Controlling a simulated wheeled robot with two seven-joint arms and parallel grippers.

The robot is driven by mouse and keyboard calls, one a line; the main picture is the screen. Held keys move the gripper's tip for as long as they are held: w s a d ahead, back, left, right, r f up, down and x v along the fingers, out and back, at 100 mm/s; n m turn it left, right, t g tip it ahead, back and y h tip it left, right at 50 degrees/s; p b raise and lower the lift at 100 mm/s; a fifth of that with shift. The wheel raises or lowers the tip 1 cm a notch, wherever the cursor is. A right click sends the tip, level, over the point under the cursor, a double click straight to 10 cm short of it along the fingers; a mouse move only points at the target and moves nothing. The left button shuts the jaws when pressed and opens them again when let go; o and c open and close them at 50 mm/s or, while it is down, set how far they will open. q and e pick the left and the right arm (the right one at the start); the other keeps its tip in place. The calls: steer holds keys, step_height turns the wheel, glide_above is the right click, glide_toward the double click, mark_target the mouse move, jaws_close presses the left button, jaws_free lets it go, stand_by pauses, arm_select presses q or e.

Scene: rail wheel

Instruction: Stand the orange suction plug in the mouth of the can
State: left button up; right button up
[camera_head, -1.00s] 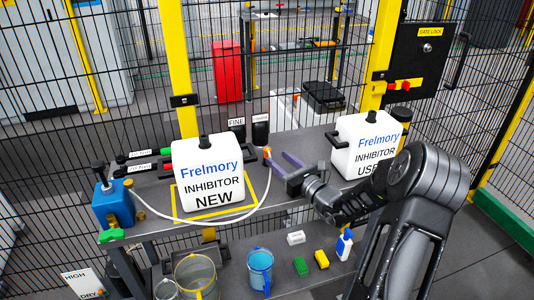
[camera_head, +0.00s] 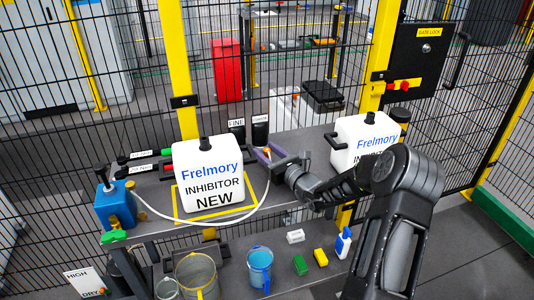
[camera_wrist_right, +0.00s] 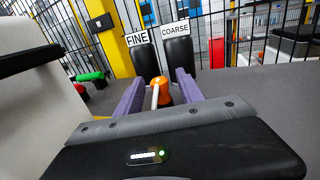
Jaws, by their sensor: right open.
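The orange suction plug (camera_wrist_right: 164,91) stands between the two purple fingers of my right gripper (camera_wrist_right: 158,86) in the right wrist view, with a pale hose running to it. The fingers are open, with a gap visible on the left; contact on the right is unclear. In the head view the right gripper (camera_head: 264,155) is right of the white can marked NEW (camera_head: 212,182), and the plug is mostly hidden there. That can stands upright in a yellow outline with a black piece on its top. A second white can (camera_head: 362,148) stands farther right, partly behind my right arm. My left gripper is not in view.
The hose (camera_head: 180,221) loops in front of the NEW can from a blue pump box (camera_head: 115,206). FINE and COARSE holders (camera_wrist_right: 178,50) stand just behind the plug. Buckets (camera_head: 197,275) and small blocks lie on the lower shelf. A mesh fence closes the back.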

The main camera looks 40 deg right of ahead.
steer(key=shift+c, duration=0.3)
jaws_close()
stand_by(0.5)
